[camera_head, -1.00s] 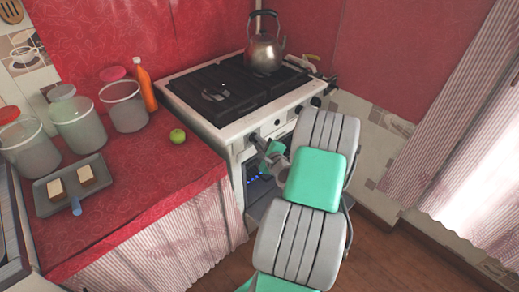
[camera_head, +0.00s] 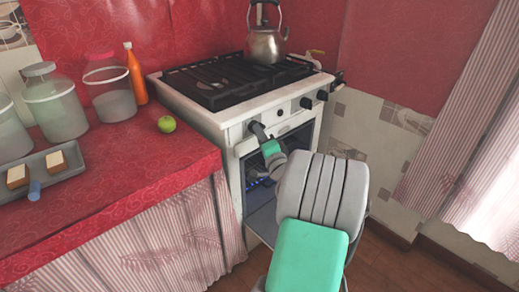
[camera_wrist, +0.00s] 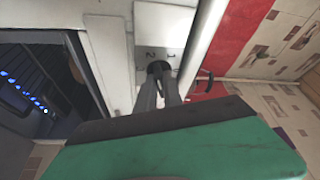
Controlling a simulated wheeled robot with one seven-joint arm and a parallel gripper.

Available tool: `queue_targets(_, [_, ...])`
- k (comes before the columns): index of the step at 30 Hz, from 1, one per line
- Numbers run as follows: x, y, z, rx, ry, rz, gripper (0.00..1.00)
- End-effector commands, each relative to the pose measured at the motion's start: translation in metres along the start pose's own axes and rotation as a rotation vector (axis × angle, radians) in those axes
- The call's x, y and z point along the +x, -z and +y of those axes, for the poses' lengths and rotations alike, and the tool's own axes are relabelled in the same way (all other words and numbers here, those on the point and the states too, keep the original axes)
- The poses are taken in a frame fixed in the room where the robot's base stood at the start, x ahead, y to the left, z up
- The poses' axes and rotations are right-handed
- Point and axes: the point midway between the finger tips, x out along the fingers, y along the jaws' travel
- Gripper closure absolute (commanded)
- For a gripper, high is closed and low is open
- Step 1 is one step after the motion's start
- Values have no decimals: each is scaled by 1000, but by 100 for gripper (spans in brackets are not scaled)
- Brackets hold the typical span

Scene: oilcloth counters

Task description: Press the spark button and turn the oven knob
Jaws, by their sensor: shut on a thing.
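The white gas stove (camera_head: 225,118) stands past the end of the red counter in the head view. My gripper (camera_head: 261,136) is at the left end of its front panel, shut on a dark knob (camera_head: 254,126). In the wrist view, my fingers (camera_wrist: 164,84) close around the black knob (camera_wrist: 157,67), which they partly hide. A small dark round spot, perhaps the spark button (camera_head: 281,112), is on the panel to the right. The oven (camera_head: 247,166) below is open, with blue flames inside, also seen in the wrist view (camera_wrist: 22,92).
Two more black knobs (camera_head: 314,100) are at the panel's right end. The lowered oven door (camera_head: 262,222) lies below my arm. A kettle (camera_head: 265,45) stands on the hob. The counter (camera_head: 110,185) holds a green apple (camera_head: 167,124), an orange bottle (camera_head: 137,75) and jars.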

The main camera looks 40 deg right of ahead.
Motion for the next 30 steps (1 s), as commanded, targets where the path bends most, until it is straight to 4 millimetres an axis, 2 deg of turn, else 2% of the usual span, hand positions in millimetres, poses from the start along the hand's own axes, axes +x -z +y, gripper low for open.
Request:
queue_targets(1, [-1, -4, 10, -28, 12, -2, 100])
queue_targets(12, [0, -2, 5, -160, 65, -3, 100])
queue_targets(27, [0, -1, 3, -175, 71, -4, 100])
queue_targets(28, [0, -1, 3, -175, 71, -4, 87])
queue_targets(30, [0, -1, 3, -175, 71, -3, 81])
